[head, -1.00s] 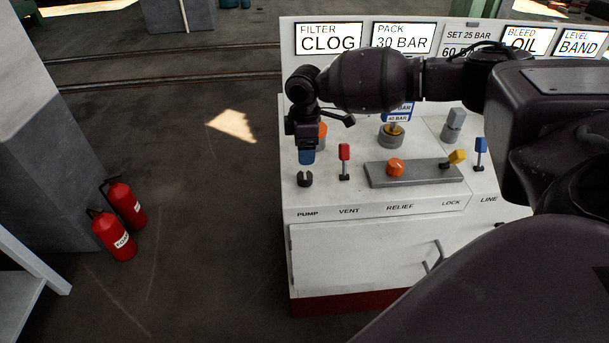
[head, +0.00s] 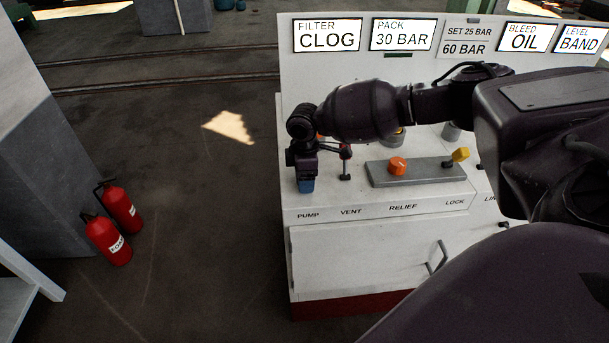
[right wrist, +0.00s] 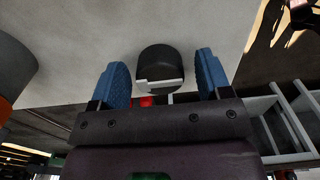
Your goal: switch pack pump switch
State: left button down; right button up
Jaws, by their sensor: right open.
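My right gripper (head: 306,186) is over the PUMP label end of the white console (head: 375,265). In the right wrist view the gripper (right wrist: 163,80) is open, with two blue fingers apart. A dark round knob (right wrist: 159,62) with a pale bar shows between the fingertips, with a gap on each side. In the head view the pump switch is hidden behind the gripper. The PACK panel (head: 403,35) at the back reads 30 BAR. My left gripper is not in view.
Right of the gripper are the vent lever (head: 345,174), partly covered by my wrist, and a grey plate (head: 425,178) with the orange relief knob (head: 397,165) and yellow lock lever (head: 460,155). Red fire extinguishers (head: 108,240) stand on the floor at left.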

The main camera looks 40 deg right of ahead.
jog(key=c, duration=0.9)
